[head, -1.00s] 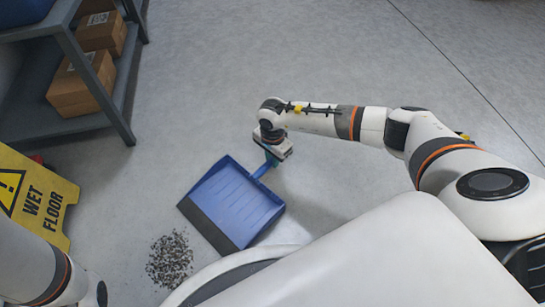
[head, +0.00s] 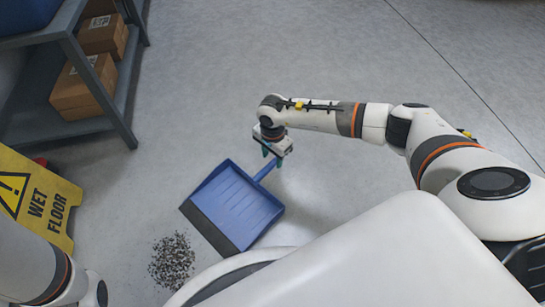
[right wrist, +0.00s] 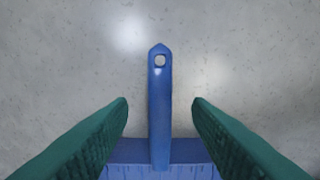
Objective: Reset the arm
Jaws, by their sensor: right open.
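My right gripper (head: 272,158) is open above the handle of the blue dustpan (head: 236,203). In the right wrist view, its two green fingers (right wrist: 160,103) stand apart on either side of the dustpan handle (right wrist: 160,105), with a gap on both sides. The dustpan lies on the floor with its dark front lip toward the lower left. My right arm reaches in from the right, bent at the elbow. Part of my left arm shows at the lower left; its gripper is out of the picture.
A pile of grey debris (head: 172,259) lies on the floor by the dustpan's lip. A yellow wet floor sign (head: 52,206) stands at the left. A grey shelf (head: 122,115) with cardboard boxes (head: 84,90) is at the upper left. The floor beyond my right arm is clear.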

